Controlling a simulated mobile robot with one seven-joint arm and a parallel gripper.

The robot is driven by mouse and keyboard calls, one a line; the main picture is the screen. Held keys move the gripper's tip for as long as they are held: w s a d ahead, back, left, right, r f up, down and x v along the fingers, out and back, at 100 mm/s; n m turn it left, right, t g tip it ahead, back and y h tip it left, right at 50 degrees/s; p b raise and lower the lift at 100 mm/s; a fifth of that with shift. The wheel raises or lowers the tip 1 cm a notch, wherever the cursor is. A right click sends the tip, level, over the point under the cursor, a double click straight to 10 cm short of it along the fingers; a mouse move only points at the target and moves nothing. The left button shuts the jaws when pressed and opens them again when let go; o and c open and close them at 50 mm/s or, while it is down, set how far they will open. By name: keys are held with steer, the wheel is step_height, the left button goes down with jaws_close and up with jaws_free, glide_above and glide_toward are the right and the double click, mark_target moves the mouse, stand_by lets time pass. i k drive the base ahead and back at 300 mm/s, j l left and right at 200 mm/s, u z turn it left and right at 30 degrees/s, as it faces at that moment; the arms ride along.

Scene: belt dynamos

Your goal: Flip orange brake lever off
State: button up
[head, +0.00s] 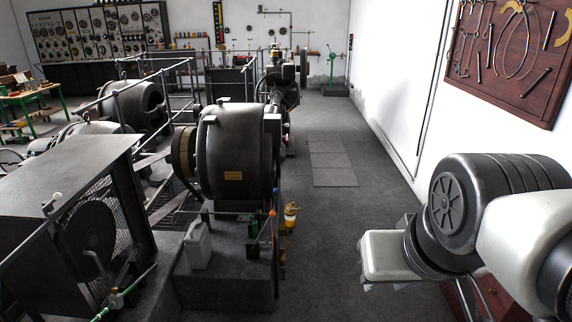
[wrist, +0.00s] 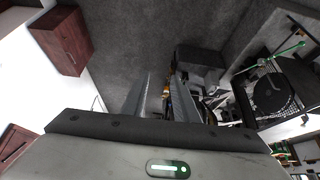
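A thin orange lever (head: 265,229) with an orange top stands at the right front of the large dark dynamo (head: 236,150) in the head view. It leans, its top to the right. A small green bottle-like thing stands just left of it. In the wrist view I cannot pick the lever out among the machine parts beyond the right finger. My gripper (wrist: 160,76) is open and empty, its two grey fingers apart. In the head view my arm is at the right, well apart from the lever, and the fingertips are not visible there.
A yellow-orange lantern-like item (head: 291,216) is right beside the lever. A grey canister (head: 198,245) stands on the plinth to its left. A caged machine (head: 75,225) with a green-tipped rod fills the left front. The grey floor (head: 325,260) between my arm and the dynamo is clear.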

mark_target(273, 213)
steer(key=i+j, duration=0.1)
steer(key=i, duration=2.1)
steer(key=j+u, duration=0.05)
steer(key=j, duration=0.05)
